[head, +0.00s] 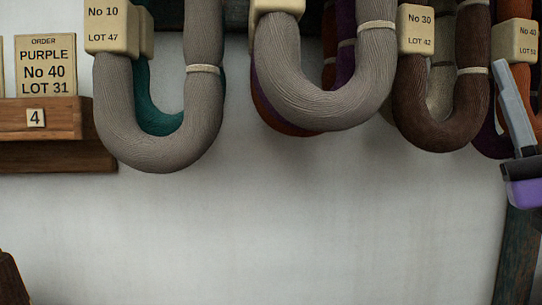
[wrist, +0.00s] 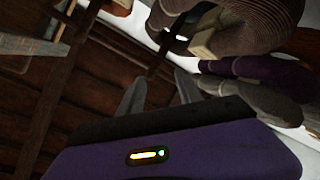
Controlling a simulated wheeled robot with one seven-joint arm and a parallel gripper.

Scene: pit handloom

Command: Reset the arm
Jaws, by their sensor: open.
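My gripper (wrist: 160,77) shows in the wrist view as two grey fingers standing apart, with nothing seen between them. Its purple body fills the bottom of that view. In the head view my gripper (head: 513,100) is at the right edge, partly cut off, with a pale finger pointing up in front of the hanging yarn. Whether it touches the yarn there I cannot tell.
Hanks hang along the top: grey with a No 10 tag (head: 103,27), another grey (head: 325,85), brown with a No 30 tag (head: 416,30). A wooden ledge (head: 60,150) with an order card (head: 45,65) is at left. The pale wall (head: 300,220) below is bare.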

